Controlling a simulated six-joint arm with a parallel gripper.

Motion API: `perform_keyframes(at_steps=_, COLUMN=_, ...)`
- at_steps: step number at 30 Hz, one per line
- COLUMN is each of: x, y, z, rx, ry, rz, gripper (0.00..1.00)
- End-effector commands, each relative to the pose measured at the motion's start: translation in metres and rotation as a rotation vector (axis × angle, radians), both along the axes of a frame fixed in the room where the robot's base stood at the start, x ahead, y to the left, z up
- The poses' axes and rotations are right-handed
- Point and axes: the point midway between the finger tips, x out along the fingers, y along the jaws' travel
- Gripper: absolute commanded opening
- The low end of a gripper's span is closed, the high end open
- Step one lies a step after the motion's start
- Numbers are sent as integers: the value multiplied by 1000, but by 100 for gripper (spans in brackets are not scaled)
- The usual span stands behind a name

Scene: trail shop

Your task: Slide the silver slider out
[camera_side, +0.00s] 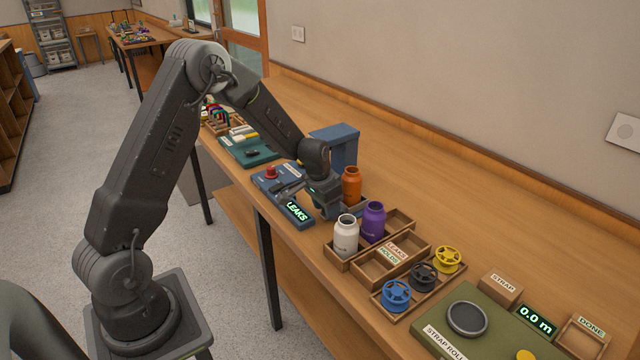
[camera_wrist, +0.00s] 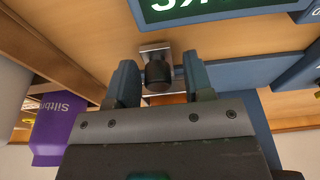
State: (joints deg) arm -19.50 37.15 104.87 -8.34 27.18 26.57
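The silver slider (camera_wrist: 153,48) shows in the wrist view as a small silver plate with a dark round knob (camera_wrist: 158,74). My gripper (camera_wrist: 160,80) has one finger on each side of the knob, with a visible gap on both sides, so it is open. In the side view my gripper (camera_side: 326,208) is low over the bench beside the blue tester (camera_side: 268,183), which has a red button (camera_side: 271,172) and a lit display (camera_side: 297,212) reading "LEAKS". I cannot make out the slider clearly in the side view, where my gripper covers that area.
White (camera_side: 346,238), purple (camera_side: 373,222) and orange (camera_side: 352,187) bottles stand close to my gripper. A blue upright box (camera_side: 343,150) is behind it. Spools and a green strap board (camera_side: 440,335) are to the right. The bench toward the wall is clear.

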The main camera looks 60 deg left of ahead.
Motion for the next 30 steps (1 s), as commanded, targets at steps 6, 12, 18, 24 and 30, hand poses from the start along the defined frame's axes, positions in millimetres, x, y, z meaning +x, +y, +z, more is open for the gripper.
perform_keyframes(at_steps=6, x=-1, y=0, z=0, rx=-1, ry=3, rz=0, gripper=47)
perform_keyframes(at_steps=12, x=0, y=0, z=9, rx=0, ry=1, rz=0, gripper=47)
perform_keyframes(at_steps=18, x=-1, y=0, z=21, rx=-1, ry=1, rz=0, gripper=47)
perform_keyframes(at_steps=24, x=0, y=0, z=32, rx=-1, ry=2, rz=0, gripper=47)
perform_keyframes(at_steps=30, x=-1, y=0, z=43, rx=-1, ry=3, rz=0, gripper=47)
